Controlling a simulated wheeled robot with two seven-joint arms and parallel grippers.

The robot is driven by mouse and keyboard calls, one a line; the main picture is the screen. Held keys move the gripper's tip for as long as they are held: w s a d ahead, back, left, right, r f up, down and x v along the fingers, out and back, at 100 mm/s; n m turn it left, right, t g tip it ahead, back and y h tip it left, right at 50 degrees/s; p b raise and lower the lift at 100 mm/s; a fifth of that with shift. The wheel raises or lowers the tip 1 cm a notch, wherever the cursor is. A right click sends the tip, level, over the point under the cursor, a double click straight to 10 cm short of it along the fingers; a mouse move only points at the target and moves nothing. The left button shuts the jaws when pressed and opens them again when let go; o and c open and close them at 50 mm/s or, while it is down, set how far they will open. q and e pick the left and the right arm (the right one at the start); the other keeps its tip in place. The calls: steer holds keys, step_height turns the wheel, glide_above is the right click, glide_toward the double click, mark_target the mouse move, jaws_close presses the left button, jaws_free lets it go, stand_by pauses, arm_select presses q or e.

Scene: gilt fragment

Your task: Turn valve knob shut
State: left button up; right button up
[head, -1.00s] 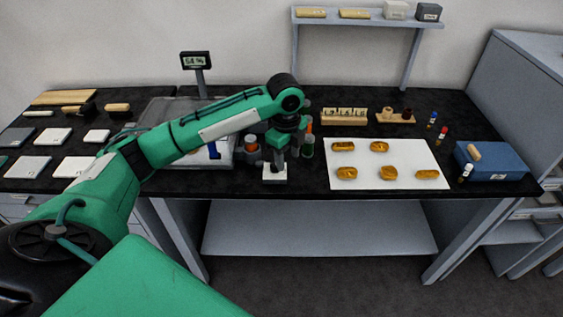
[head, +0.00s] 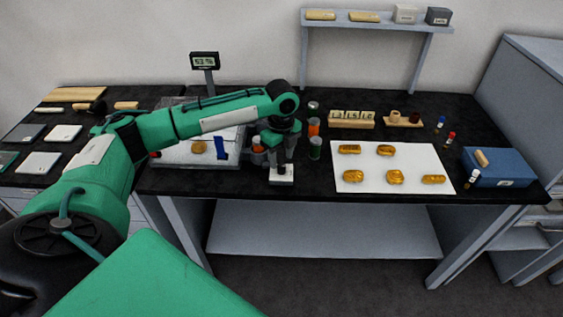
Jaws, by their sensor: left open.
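A small white block (head: 279,181) stands near the front edge of the dark bench, with a dark knob-like part (head: 281,169) on top, which looks like the valve knob. My left gripper (head: 282,160) points down directly over it, jaws apart, one finger on each side of the dark part. I cannot tell whether the fingers touch it. The fingers hide part of the knob, so its turn angle does not show. A small display (head: 204,60) on a post behind my arm shows a number that looks like 53 %. My right gripper is not in view.
Orange and green vials (head: 315,148) stand just right of the gripper. A white sheet (head: 367,182) with several golden pieces lies further right, then a blue box (head: 497,168). A shelf (head: 375,22) hangs above.

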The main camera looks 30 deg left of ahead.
mark_target(281, 166)
arm_select(q)
steer(key=shift+f, duration=1.8)
steer(key=c, duration=1)
steer(key=shift+r+p, duration=0.15)
steer(key=shift+p, duration=0.5)
steer(key=n+p, duration=0.2)
steer(key=p, duration=0.2)
steer(key=n+p, duration=0.3)
steer(key=p, duration=0.1)
steer(key=shift+r+n, duration=0.2)
steer(key=shift+n, duration=0.1)
steer(key=n+p, duration=0.8)
steer(key=shift+f+p, duration=0.1)
steer(key=shift+p, duration=0.2)
steer(key=n+p, duration=0.2)
steer(key=n, duration=0.1)
steer(key=shift+f+n+p, duration=0.15)
steer(key=shift+n+p, duration=0.45)
